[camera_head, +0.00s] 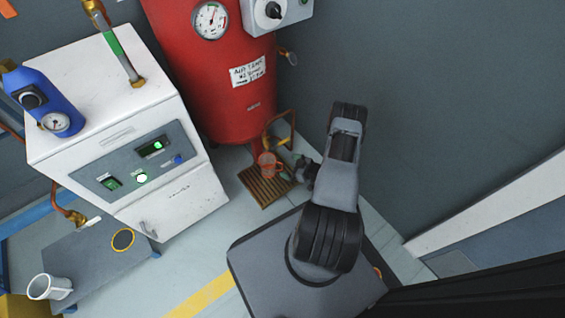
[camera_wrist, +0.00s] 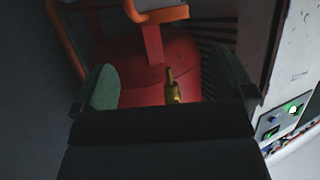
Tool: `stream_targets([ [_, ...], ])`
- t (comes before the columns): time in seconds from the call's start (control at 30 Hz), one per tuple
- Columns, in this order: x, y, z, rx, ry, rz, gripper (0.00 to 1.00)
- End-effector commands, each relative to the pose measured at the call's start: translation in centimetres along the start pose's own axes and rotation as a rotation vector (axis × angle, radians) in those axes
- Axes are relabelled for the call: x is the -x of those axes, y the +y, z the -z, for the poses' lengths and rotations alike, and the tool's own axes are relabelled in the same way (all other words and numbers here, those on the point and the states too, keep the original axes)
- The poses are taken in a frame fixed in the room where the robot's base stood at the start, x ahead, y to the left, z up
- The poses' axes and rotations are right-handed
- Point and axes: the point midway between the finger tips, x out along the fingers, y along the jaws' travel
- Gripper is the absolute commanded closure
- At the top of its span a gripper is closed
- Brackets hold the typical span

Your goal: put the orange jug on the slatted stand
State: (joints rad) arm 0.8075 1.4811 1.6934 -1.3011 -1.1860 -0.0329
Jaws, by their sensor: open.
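The orange jug (camera_head: 267,165) shows small in the head view, over the back part of the brown slatted stand (camera_head: 266,190). It looks upright and appears to rest on the slats, though contact is too small to see clearly. My gripper (camera_head: 296,170) is just right of the jug, on its handle side. In the wrist view, my gripper's two fingers (camera_wrist: 168,92) are apart with nothing clearly held between them. Dark slats of the stand (camera_wrist: 215,42) show behind the right finger.
In the wrist view, a brass fitting (camera_wrist: 171,85) shows against red. A white cabinet (camera_head: 180,215) stands left. A white mug (camera_head: 48,287) is at lower left.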

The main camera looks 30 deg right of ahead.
Motion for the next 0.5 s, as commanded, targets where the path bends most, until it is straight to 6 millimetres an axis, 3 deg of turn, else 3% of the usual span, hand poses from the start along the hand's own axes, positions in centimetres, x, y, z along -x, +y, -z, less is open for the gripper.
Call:
stream_targets([
  [0.2,1.5,0.0,0.1,0.0,0.001,-0.001,0.0],
  [0.5,1.6,0.0,0.0,0.001,0.001,0.0,0.0],
])
